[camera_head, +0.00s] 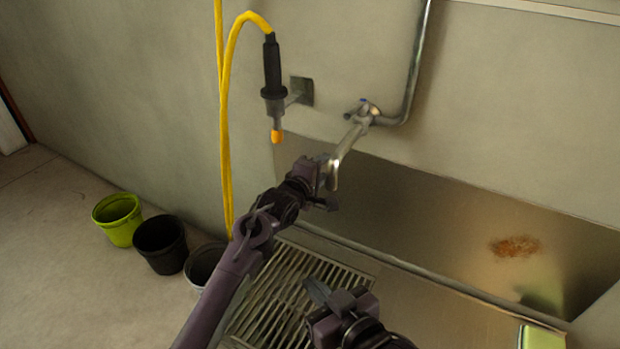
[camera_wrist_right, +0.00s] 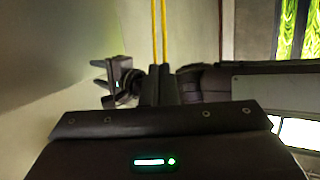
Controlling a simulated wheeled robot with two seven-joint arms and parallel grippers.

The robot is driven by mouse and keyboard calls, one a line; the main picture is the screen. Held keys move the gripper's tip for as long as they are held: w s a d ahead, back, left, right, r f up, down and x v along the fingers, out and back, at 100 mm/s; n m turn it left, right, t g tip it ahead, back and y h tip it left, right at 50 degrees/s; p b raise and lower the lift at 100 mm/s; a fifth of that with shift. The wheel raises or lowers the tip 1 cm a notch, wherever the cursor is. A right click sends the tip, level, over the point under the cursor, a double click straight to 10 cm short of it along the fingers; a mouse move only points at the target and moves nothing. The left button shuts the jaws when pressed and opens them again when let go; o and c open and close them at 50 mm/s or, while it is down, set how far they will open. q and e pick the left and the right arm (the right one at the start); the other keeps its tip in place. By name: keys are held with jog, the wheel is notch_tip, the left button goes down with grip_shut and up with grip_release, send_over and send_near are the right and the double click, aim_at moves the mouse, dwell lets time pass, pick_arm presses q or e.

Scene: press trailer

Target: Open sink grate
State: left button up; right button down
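The sink grate (camera_head: 290,282) is a slatted metal grille lying flat at the left of the metal sink counter in the head view. My left arm and right gripper cover parts of it. My left gripper (camera_head: 328,188) is beyond the grate's far edge, beside the tap spout (camera_head: 345,150); I cannot tell if they touch. Its fingers look spread and empty in the right wrist view (camera_wrist_right: 98,75). My right gripper (camera_head: 316,290) is over the grate's right side. Its fingers are together with nothing seen between them in the right wrist view (camera_wrist_right: 158,90).
A yellow hose (camera_head: 228,110) with a black nozzle (camera_head: 272,70) hangs on the wall. Green (camera_head: 118,220), black (camera_head: 161,244) and grey (camera_head: 203,264) buckets stand left on the floor. The sink basin has a brown stain (camera_head: 515,247). A green sponge-like block (camera_head: 540,337) is lower right.

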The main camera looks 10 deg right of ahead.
jog(key=shift+s+d+f+g+h+p, duration=0.95)
jog(key=shift+s+f+g, duration=2.1)
jog(key=shift+f, duration=2)
pick_arm(q)
jog(key=shift+p+v, duration=2.8)
jog(key=shift+v, duration=0.15)
pick_arm(e)
jog(key=s+d+f+m+g+h, duration=0.1)
jog(key=s+d+f+g+h, duration=0.1)
jog(key=s+d+g, duration=0.3)
jog(key=shift+s+d+h, duration=0.85)
jog(key=shift+s+d, duration=0.05)
